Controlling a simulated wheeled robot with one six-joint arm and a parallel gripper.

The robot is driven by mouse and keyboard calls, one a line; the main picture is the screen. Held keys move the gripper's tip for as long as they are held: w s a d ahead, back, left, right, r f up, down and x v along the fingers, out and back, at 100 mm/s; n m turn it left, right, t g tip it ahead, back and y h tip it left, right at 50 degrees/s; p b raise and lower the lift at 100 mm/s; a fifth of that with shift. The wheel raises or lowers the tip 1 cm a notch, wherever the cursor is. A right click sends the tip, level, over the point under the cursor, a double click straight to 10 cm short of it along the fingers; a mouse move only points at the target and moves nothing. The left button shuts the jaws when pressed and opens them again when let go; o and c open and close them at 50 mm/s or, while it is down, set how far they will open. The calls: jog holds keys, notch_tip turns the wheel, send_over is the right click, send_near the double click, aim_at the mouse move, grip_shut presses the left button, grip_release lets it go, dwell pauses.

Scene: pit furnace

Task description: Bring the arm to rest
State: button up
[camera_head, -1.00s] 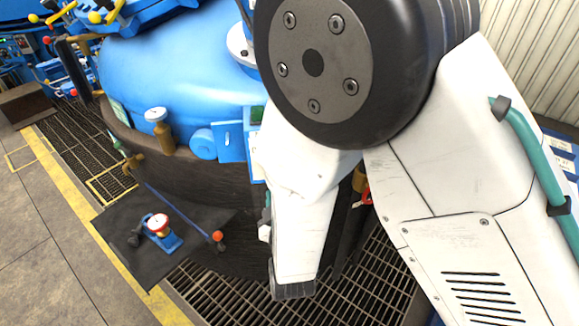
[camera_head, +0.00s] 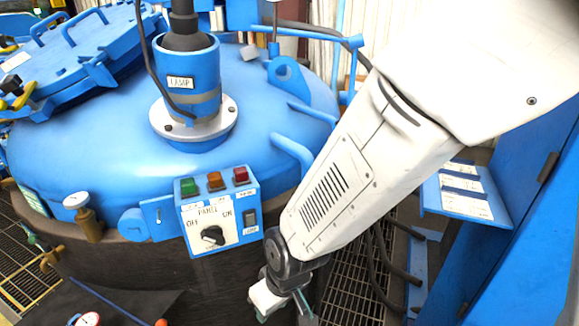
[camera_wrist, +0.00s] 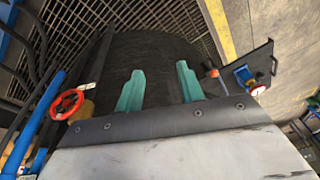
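My gripper (camera_head: 283,312) is low in the head view, below the control panel's right side and in front of the dark furnace wall. My white arm comes down to it from the upper right. In the wrist view my gripper (camera_wrist: 160,85) shows two teal fingers spread apart with nothing between them. They appear in front of the dark furnace wall, and I cannot tell the exact gap to it.
The blue furnace lid (camera_head: 105,120) fills the left of the head view. A control panel (camera_head: 212,236) is close to my arm. A blue cabinet (camera_head: 535,220) stands right. A red handwheel (camera_wrist: 67,105) and a gauge on a dark plate (camera_wrist: 257,88) flank the fingers.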

jog(key=s+d+r+m+h, duration=0.1)
jog(key=s+d+r+m, duration=0.3)
jog(key=d+r, duration=0.7)
jog(key=s+d+r+m+h, duration=0.1)
jog(key=s+d+r+m, duration=0.3)
jog(key=d+r, duration=0.8)
jog(key=s+d, duration=0.2)
jog(key=d, duration=0.5)
jog(key=shift+s+r, duration=0.15)
jog(key=shift+r, duration=0.05)
